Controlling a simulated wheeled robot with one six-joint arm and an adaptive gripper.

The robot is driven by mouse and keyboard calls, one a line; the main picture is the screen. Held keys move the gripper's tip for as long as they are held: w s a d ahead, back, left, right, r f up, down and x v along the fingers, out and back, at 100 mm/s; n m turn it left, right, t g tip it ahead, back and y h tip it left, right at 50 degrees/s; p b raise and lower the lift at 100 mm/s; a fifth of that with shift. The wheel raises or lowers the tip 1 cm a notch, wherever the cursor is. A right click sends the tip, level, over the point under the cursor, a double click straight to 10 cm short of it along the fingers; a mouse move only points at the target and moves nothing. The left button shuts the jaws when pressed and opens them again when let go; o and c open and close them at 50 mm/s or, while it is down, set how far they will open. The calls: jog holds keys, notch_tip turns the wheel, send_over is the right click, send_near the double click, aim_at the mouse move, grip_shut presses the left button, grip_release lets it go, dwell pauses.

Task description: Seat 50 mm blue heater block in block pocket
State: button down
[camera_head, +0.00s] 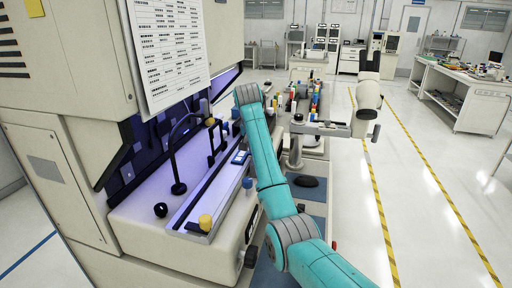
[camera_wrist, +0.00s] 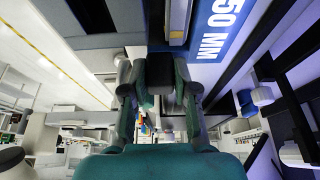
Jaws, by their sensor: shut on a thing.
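In the wrist view my gripper (camera_wrist: 160,78) has its fingers closed in on a dark, shaded piece between the tips. I take it to be the heater block, but its blue colour does not show clearly. Just beyond the fingertips lies a blue plate (camera_wrist: 222,32) lettered "50 MM", beside a silver slot-like part (camera_wrist: 178,22). I cannot tell whether the held piece touches that part. In the head view a small blue-and-white piece (camera_head: 240,157) lies on the bonder's ledge. My teal arm hides my gripper there.
The bonder's lit work deck (camera_head: 135,215) carries a black gooseneck (camera_head: 178,160) and a yellow knob (camera_head: 206,222) near its front. A bench crowded with coloured items (camera_head: 310,100) stands beyond my arm. The floor at right, with yellow lines, is open.

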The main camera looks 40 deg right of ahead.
jog(key=shift+f, duration=0.55)
jog(key=c, duration=0.8)
grip_release()
jog(key=shift+r, duration=0.1)
notch_tip(320, 180, up, 10)
jog(key=shift+f, duration=0.1)
dwell(1.2)
